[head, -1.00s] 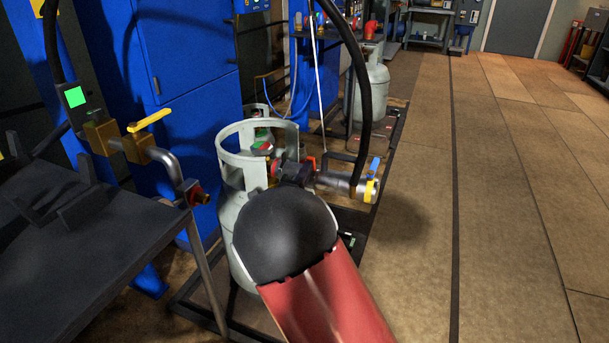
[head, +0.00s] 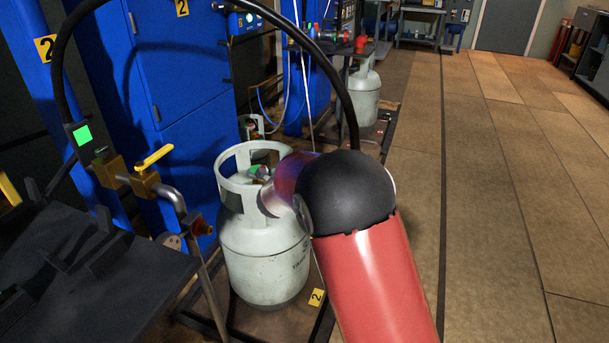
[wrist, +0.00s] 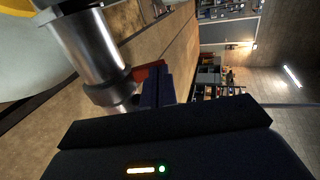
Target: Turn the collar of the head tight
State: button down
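In the head view my red arm and its black joint cover my gripper and most of what is beside the gas cylinder. The pale grey gas cylinder (head: 265,262) stands upright inside the frame, with a green and red valve (head: 258,171) partly visible within its collar guard. In the wrist view a shiny metal head (wrist: 88,45) with a dark ring-shaped collar (wrist: 108,94) comes in from the upper left, close to my gripper (wrist: 158,92). Dark finger parts and a red piece (wrist: 147,72) show beside the collar. Whether the fingers touch or grip it cannot be made out.
A black hose (head: 335,75) arches over and drops behind my arm. A dark bench (head: 95,290) and a pipe with a yellow lever (head: 155,157) stand at left. Another cylinder (head: 364,98) stands farther back. The floor at right (head: 500,220) is clear.

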jog(key=shift+w+d, duration=0.2)
jog(key=shift+w, duration=0.2)
dwell(0.4)
jog(key=shift+r, duration=0.2)
